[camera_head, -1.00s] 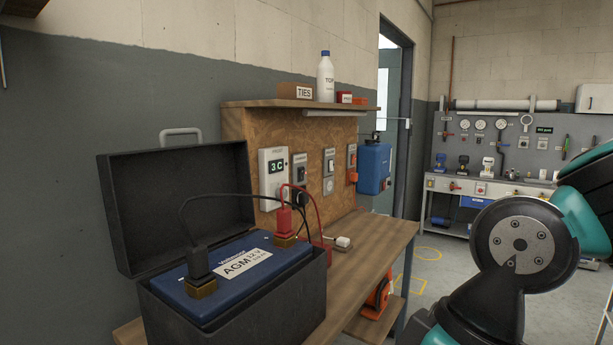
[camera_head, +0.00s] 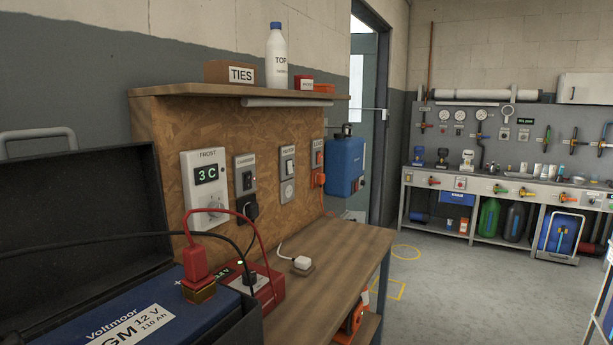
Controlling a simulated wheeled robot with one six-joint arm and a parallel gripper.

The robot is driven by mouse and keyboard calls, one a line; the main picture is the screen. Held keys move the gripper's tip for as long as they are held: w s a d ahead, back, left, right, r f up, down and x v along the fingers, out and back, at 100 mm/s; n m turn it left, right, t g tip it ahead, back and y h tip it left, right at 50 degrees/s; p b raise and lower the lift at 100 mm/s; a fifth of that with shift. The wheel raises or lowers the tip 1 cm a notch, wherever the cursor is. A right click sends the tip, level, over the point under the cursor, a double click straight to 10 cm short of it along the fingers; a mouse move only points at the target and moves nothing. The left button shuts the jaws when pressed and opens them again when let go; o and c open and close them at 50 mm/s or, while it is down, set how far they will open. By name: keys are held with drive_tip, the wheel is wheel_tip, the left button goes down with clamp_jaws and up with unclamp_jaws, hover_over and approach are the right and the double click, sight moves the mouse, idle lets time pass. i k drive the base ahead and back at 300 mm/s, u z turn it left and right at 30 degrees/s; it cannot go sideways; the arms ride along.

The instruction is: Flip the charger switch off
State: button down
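The charger switch (camera_head: 246,179) is a dark rocker on a grey plate labelled like "CHARGER", on the chipboard panel (camera_head: 160,150). It sits right of the white FROST box (camera_head: 206,190), which reads 3 C. I cannot tell its rocker position. A black plug (camera_head: 250,211) sits in the socket below it. A red charger (camera_head: 262,290) stands on the bench with a small light on top. Red and black leads run from it toward the blue battery (camera_head: 150,310), with a red clamp (camera_head: 195,262) on one terminal. My gripper is not in view.
The wooden bench (camera_head: 340,262) bears a small white plug (camera_head: 302,263). Two more wall plates, one a white switch (camera_head: 287,168), and a blue tank (camera_head: 345,165) are further right. The open black battery box (camera_head: 85,200) fills the left. Grey floor (camera_head: 450,280) at right is clear.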

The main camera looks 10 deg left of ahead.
sight(248, 176)
drive_tip(key=z, duration=0.2)
drive_tip(key=i, duration=0.65)
drive_tip(key=u, duration=0.65)
drive_tip(key=i, duration=0.5)
drive_tip(key=u, duration=0.5)
